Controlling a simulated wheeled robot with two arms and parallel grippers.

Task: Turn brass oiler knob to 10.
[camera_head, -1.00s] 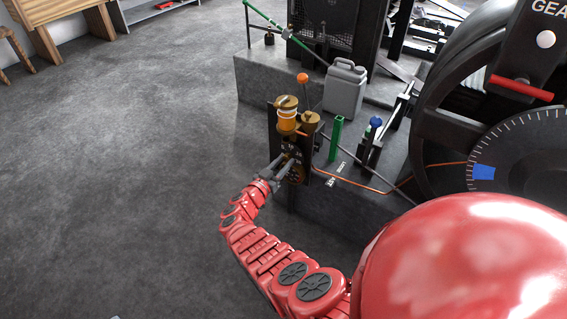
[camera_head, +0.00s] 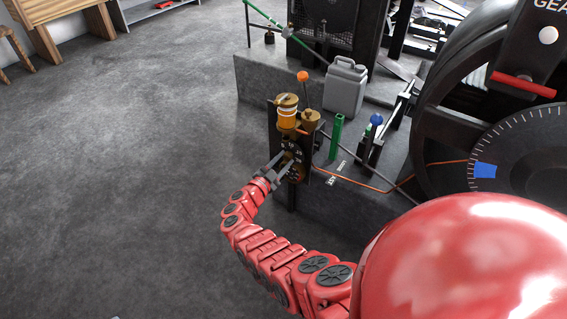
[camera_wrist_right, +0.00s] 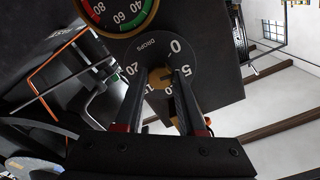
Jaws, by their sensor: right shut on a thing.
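The brass oiler knob (camera_wrist_right: 160,77) sits at the middle of a dark dial (camera_wrist_right: 158,52) marked DROPS. The numbers 0, 5, 15 and 20 show at least in part; the fingers and knob cover some of the scale. My right gripper (camera_wrist_right: 162,85) is shut on the knob, one finger on each side. Which number the knob points to cannot be told. In the head view, the oiler (camera_head: 287,112) has an amber glass body and brass cap above the dial panel, and my right gripper (camera_head: 279,167) reaches this panel from the lower left. My left gripper is not in view.
A round gauge (camera_wrist_right: 118,12) with red and green bands is next to the dial. A grey can (camera_head: 345,88), a green post (camera_head: 336,138) and a blue-knobbed lever (camera_head: 376,121) stand on the machine base. Open floor (camera_head: 130,180) lies left.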

